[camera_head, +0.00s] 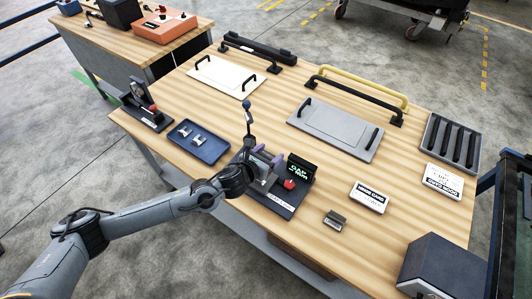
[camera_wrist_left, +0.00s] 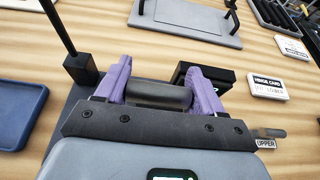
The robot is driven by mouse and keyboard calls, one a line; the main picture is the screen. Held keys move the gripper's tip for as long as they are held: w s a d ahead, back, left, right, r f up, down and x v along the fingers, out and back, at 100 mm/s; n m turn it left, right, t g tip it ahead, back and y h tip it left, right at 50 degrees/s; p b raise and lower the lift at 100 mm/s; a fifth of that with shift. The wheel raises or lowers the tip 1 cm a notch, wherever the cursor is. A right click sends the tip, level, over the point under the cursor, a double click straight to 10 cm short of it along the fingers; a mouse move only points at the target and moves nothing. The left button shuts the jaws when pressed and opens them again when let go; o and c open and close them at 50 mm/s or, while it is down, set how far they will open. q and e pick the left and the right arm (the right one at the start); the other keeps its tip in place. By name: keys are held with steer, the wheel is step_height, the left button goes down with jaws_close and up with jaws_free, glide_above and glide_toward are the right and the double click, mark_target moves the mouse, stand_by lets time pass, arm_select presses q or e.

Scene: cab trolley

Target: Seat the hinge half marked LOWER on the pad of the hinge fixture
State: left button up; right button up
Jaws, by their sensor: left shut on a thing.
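My left gripper (camera_head: 266,159) has its purple fingers shut on the hinge half, over the hinge fixture. In the left wrist view the hinge half (camera_wrist_left: 158,95) shows as a dark round barrel between the fingertips; its marking is not visible. The hinge fixture (camera_head: 272,202) has a dark base, a GAP mm display, a red knob and an upright lever with a blue ball. The arm and gripper hide its pad, so I cannot tell whether the hinge half touches it. The other hinge half (camera_head: 335,220) lies on the table, labelled UPPER in the left wrist view (camera_wrist_left: 265,143).
A blue tray (camera_head: 183,147) with small metal parts lies left of the fixture. White cards (camera_head: 370,196) lie to the right, a grey panel (camera_head: 340,118) behind. A dark box (camera_head: 440,268) stands at the front right corner.

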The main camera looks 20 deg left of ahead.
arm_select(q)
steer(key=shift+a+f+b, duration=0.15)
steer(key=shift+a+b, duration=0.15)
steer(key=shift+f+b, duration=2.75)
steer(key=shift+f, duration=0.75)
arm_select(e)
step_height(320, 180, down, 6)
steer(key=shift+a, duration=0.35)
arm_select(q)
steer(key=shift+f+b, duration=0.4)
steer(key=shift+f, duration=0.1)
arm_select(e)
steer(key=shift+a+f, duration=0.1)
steer(key=shift+f, duration=0.3)
arm_select(q)
steer(key=o, duration=1.4)
steer(key=shift+c, duration=0.2)
steer(key=shift+f, duration=0.1)
steer(key=shift+s, duration=0.1)
